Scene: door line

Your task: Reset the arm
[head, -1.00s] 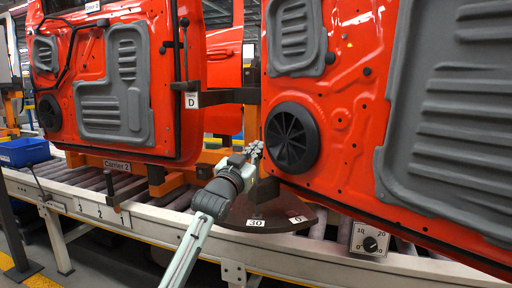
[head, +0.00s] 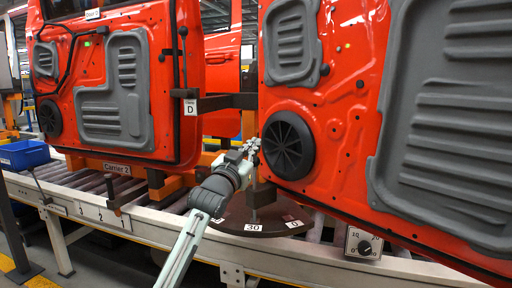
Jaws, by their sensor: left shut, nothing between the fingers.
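My left gripper (head: 252,148) shows in the head view near the middle. It is shut and empty, beside the round black speaker (head: 287,146) of the right red door (head: 350,120). My left arm reaches up to it from the bottom of the view. Below the gripper is a dark curved plate (head: 232,212) with white labels, one reading 30. A dark upright post (head: 262,196) stands on this plate behind the gripper. My right gripper is not in view.
A second red door (head: 165,80) hangs on the orange carrier labelled Carrier 2 (head: 117,167) at left. A pale conveyor rail (head: 150,228) with rollers runs below. A dial (head: 365,243) sits at lower right. A blue bin (head: 24,154) is at far left.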

